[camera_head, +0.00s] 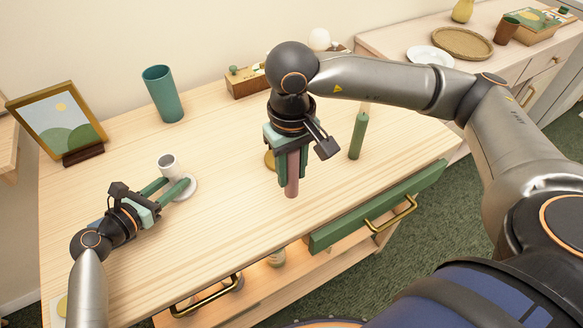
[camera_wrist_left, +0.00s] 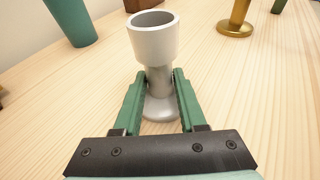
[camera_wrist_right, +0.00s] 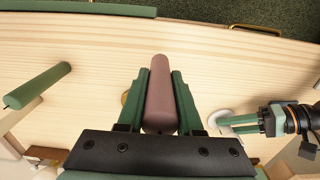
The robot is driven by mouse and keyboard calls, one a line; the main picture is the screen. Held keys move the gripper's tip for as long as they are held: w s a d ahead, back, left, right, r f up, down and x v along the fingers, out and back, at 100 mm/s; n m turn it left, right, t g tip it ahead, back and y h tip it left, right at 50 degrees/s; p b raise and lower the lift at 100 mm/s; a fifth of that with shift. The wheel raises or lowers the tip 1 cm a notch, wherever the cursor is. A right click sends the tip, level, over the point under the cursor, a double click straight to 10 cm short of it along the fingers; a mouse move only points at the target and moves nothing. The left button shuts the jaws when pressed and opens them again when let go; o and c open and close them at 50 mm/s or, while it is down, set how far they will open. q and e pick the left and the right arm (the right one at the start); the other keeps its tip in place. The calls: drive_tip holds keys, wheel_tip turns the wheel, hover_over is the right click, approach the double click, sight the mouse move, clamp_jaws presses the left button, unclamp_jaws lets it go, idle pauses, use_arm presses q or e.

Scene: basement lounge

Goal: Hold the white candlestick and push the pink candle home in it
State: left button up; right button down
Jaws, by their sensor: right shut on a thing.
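The white candlestick (camera_head: 169,163) stands upright on the left part of the wooden table, its cup empty. It also shows in the left wrist view (camera_wrist_left: 153,42). My left gripper (camera_head: 170,187) is open, with its fingers on either side of the candlestick's stem and small gaps visible. My right gripper (camera_head: 291,181) is shut on the pink candle (camera_head: 292,172) and holds it upright, pointing down, to the right of the candlestick. The candle also shows between the fingers in the right wrist view (camera_wrist_right: 160,90); its upper end is hidden by the gripper in the head view.
A brass candlestick (camera_wrist_left: 236,26) stands behind my right gripper. A green candle (camera_head: 358,136) stands upright to the right. A teal cup (camera_head: 163,93) and a framed picture (camera_head: 62,120) stand at the back left. A green-fronted drawer (camera_head: 375,208) sticks out at the front. The table between the grippers is clear.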

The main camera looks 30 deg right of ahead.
use_arm(q)
drive_tip(key=c, duration=0.5)
use_arm(e)
drive_tip(key=w+a+r+m, duration=0.1)
drive_tip(key=w+a+r, duration=0.4)
drive_tip(key=w+a, duration=0.45)
drive_tip(key=w+a+r+m, duration=0.2)
drive_tip(key=w+a+r, duration=0.4)
drive_tip(key=w+a, duration=0.35)
drive_tip(key=f, duration=0.6)
drive_tip(key=s+f, duration=0.1)
drive_tip(key=f, duration=0.3)
drive_tip(key=shift+a, duration=0.35)
